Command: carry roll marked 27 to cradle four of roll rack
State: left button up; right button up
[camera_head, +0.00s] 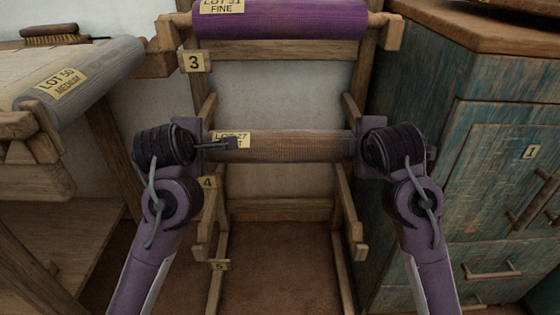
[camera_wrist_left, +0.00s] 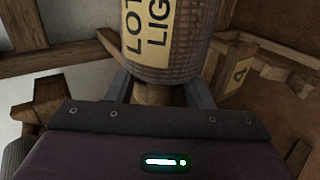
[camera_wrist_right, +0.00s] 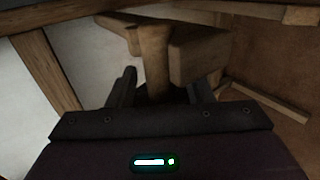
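The roll marked 27 (camera_head: 290,146) is a brown woven roll with a yellow label reading 27. It lies level across the roll rack (camera_head: 340,200), above the number 4 tag (camera_head: 208,182). My left gripper (camera_wrist_left: 160,92) is shut on the bare wooden end of the roll, with part of the label showing above it in the left wrist view. My right gripper (camera_wrist_right: 160,92) is by the roll's right end in the head view. Its fingers stand apart around a wooden piece, and I cannot tell whether they grip it. Cradle four is partly hidden.
A purple roll (camera_head: 285,18) lies in the rack above, near the number 3 tag (camera_head: 194,62). A grey roll (camera_head: 85,75) marked 50 rests on the wooden loom at the left. A teal cabinet (camera_head: 465,150) stands close at the right. The number 5 tag (camera_head: 220,265) is lower down.

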jog(key=shift+s, duration=0.1)
pick_arm(q)
jog(key=v, duration=1.2)
pick_arm(e)
jog(key=v, duration=1.2)
